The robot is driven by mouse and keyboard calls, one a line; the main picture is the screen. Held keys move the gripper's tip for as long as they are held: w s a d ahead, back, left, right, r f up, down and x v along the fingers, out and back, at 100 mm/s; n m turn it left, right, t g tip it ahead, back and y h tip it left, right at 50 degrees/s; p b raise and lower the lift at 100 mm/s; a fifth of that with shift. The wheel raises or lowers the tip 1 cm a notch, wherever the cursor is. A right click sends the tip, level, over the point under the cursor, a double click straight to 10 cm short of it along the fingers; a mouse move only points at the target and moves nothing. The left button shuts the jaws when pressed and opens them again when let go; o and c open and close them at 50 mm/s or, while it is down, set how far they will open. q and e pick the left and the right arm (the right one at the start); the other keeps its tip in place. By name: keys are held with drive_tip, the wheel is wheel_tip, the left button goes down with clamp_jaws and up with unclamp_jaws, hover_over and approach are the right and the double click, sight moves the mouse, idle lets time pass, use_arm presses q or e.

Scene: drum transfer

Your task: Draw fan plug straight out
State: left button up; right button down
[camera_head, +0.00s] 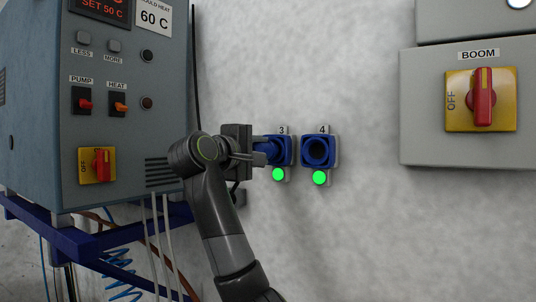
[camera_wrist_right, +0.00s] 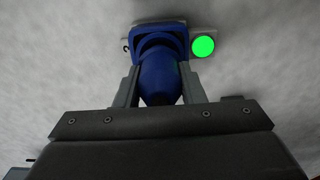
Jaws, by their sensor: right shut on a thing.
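The blue fan plug (camera_wrist_right: 160,78) is between the two fingers of my right gripper (camera_wrist_right: 160,90), which is shut on it. The plug's front end is at the mouth of blue socket 3 (camera_wrist_right: 158,30); how deep it sits cannot be told. In the head view my right gripper (camera_head: 257,153) comes at socket 3 (camera_head: 286,150) from the left and hides most of the plug (camera_head: 269,149). My left gripper is not in view.
Blue socket 4 (camera_head: 318,151) is right of socket 3 with an empty round opening. Green lights (camera_head: 278,174) glow below both sockets. A grey-blue control cabinet (camera_head: 120,180) stands left, close to my arm. The BOOM switch box (camera_head: 430,120) is at right, with bare wall between.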

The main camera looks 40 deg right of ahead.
drive_tip(key=shift+b+v, duration=0.4)
drive_tip(key=shift+v, duration=1.3)
drive_tip(key=shift+s+a, duration=0.1)
drive_tip(key=shift+d, duration=0.2)
drive_tip(key=shift+a, duration=0.1)
drive_tip(key=shift+v, duration=2.4)
